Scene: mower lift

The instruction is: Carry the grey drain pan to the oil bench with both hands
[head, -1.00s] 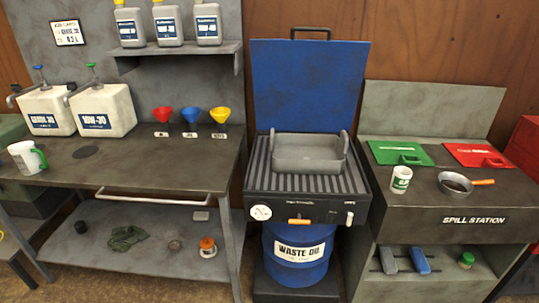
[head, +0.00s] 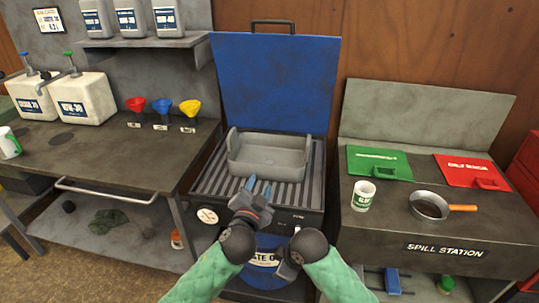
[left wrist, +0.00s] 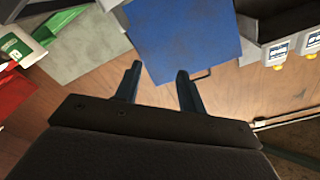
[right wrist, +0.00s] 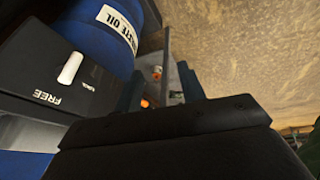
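The grey drain pan (head: 268,157) sits upright on the ribbed rack (head: 205,180) of the waste oil station, with a raised handle at its left and right ends. My left gripper (head: 258,186) is just in front of the pan, open and empty. Its spread fingers show in the left wrist view (left wrist: 158,82). My right gripper (head: 284,268) is lower, by the front of the station, mostly hidden by its own wrist. The right wrist view shows its fingers (right wrist: 160,88) apart with nothing between them. The oil bench (head: 95,160) with its white jugs is at the left.
Red, blue and yellow funnels (head: 162,108) stand on the bench's back right. Its front has free room and a rail (head: 105,193). The spill station (head: 430,240) at the right holds a cup (head: 363,196) and a small pan (head: 430,205). A blue lid (head: 275,80) stands behind the rack.

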